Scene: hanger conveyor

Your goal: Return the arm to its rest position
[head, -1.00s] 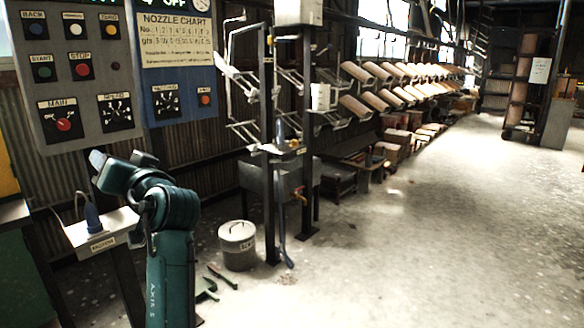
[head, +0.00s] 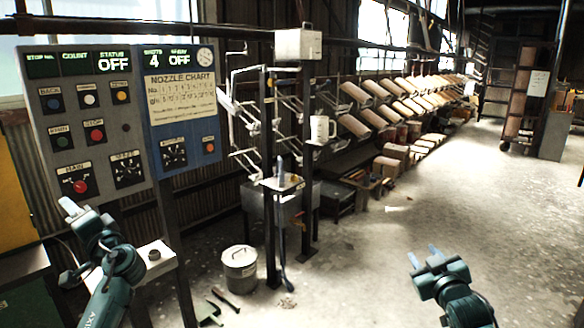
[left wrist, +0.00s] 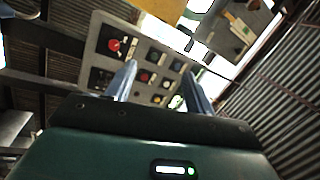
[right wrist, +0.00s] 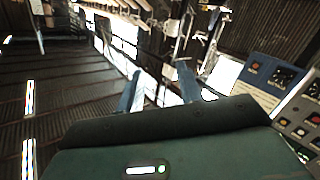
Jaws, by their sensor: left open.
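My left gripper (head: 70,207) is raised in front of the lower left part of the grey control panel (head: 75,128) in the head view. In the left wrist view its two fingers (left wrist: 160,80) stand apart with nothing between them, and the panel's buttons show behind them. My right gripper (head: 423,254) is at the lower right of the head view, above the bare floor, fingers upward. In the right wrist view its fingers (right wrist: 158,88) are apart and empty. Neither gripper is seen touching anything.
A small white stand (head: 158,262) is beside my left arm. A lidded grey bucket (head: 239,270) stands on the floor near a dustpan (head: 208,312). A dark post frame (head: 309,180) with a white jug (head: 320,130) is behind.

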